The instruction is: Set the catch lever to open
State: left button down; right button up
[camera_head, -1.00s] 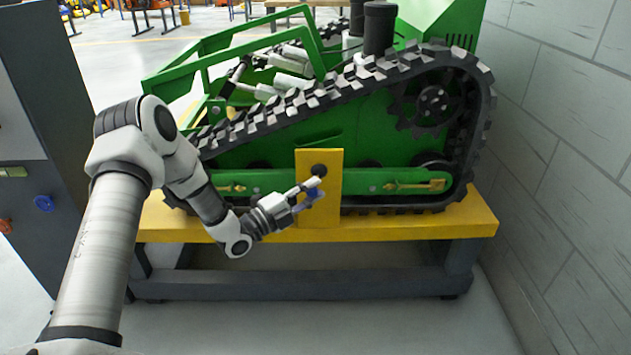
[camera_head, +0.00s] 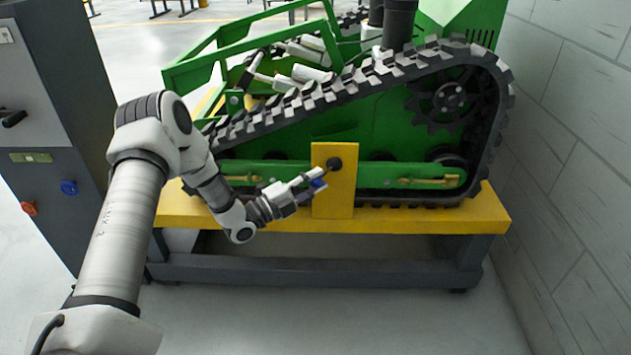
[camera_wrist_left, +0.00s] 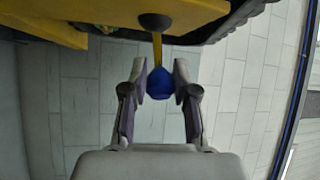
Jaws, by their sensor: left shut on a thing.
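The catch lever's yellow plate (camera_head: 334,205) stands upright against the green tracked carrier (camera_head: 390,125). Its black round pivot (camera_head: 334,164) is near the top of the plate. The blue knob (camera_head: 319,184) is below and left of the pivot. In the left wrist view a thin yellow shaft (camera_wrist_left: 157,50) runs from the pivot to the blue knob (camera_wrist_left: 160,84). My left gripper (camera_head: 312,181) has its fingers on both sides of the knob and is shut on it. I see no open or shut marking on the plate. My right gripper is not in view.
The carrier rests on a yellow-topped bench (camera_head: 430,222) with a dark frame. A grey cabinet (camera_head: 50,130) with a blue and an orange knob stands at the left. A grey block wall (camera_head: 575,170) closes the right side. The floor in front is clear.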

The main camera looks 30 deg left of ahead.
pick_arm(q)
jog(key=shift+a+r, duration=0.15)
jog(key=c, duration=0.9)
grip_release()
jog(key=shift+v, duration=6)
jog(key=shift+f, duration=0.25)
